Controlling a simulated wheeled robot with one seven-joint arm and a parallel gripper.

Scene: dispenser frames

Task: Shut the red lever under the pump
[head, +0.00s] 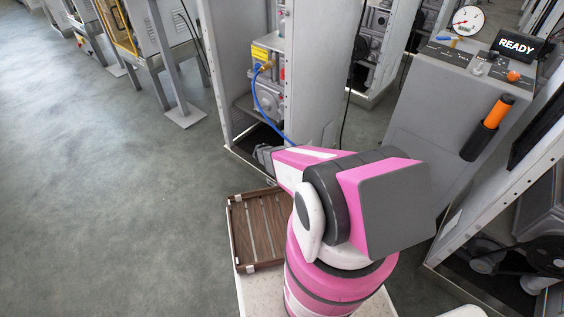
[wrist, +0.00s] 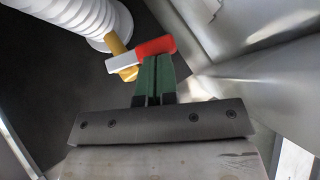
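The red lever (wrist: 157,46) shows in the wrist view. It is a short bar with a red end and a white end, lying across a brass-coloured valve (wrist: 117,44). My gripper (wrist: 155,62) has green fingers pressed together with only a thin line between them. Their tips are right at the underside of the red part; I cannot tell whether they touch it. In the head view the grey pump (head: 268,97) sits inside the open cabinet. The lever cannot be made out there, and my arm hides the lower cabinet and the gripper's tip.
A white ribbed hose (wrist: 85,14) runs beside the valve. A blue hose (head: 259,98) hangs from the pump. Cabinet walls (head: 222,62) stand close on both sides. A wooden slatted tray (head: 237,232) lies beside my arm. The floor (head: 110,190) at left is clear.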

